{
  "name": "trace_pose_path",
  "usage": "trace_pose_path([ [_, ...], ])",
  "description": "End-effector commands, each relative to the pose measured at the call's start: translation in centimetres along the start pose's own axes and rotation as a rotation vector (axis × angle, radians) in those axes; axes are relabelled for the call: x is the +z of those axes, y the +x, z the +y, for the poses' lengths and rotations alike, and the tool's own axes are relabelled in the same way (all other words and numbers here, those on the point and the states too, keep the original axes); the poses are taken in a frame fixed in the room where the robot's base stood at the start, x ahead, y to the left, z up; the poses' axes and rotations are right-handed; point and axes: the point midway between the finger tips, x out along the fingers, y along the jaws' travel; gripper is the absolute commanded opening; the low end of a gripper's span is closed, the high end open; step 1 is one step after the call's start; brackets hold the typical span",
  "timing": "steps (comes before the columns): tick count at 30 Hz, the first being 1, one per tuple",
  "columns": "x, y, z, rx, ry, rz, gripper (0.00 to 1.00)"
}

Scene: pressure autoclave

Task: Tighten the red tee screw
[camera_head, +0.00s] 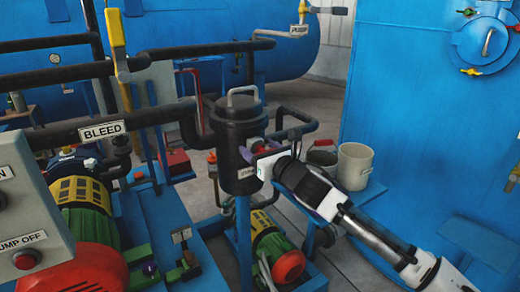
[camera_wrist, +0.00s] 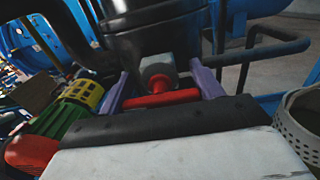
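The red tee screw (camera_wrist: 160,97) sticks out from a grey round boss on the side of the black cylindrical vessel (camera_head: 238,145). Its red crossbar lies roughly level in the wrist view. In the head view only a small red part shows between my fingers. My gripper (camera_head: 264,148) is at the vessel's right side. In the wrist view my gripper's (camera_wrist: 166,84) two purple fingers stand wide apart, one beside each end of the crossbar. I cannot tell whether either finger touches it.
Black pipes (camera_head: 295,118) run close behind and right of my gripper. A pale bucket (camera_head: 354,166) and a darker bucket stand to the right. A large blue tank (camera_head: 410,130) fills the right side. A green and yellow motor (camera_head: 82,203) is at left.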

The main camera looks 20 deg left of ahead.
Motion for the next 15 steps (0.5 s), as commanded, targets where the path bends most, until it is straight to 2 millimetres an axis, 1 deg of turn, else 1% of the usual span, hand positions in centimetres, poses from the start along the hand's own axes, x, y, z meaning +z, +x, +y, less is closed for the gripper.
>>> trace_pose_path([
  [1,0.01,-0.01,0.01,0.0,0.0,0.0,0.45],
  [2,0.01,-0.01,0.01,0.0,0.0,0.0,0.43],
  [8,0.0,-0.01,0.02,0.001,0.012,0.0,0.43],
  [15,-0.04,0.0,0.01,0.0,0.105,0.0,0.43],
])
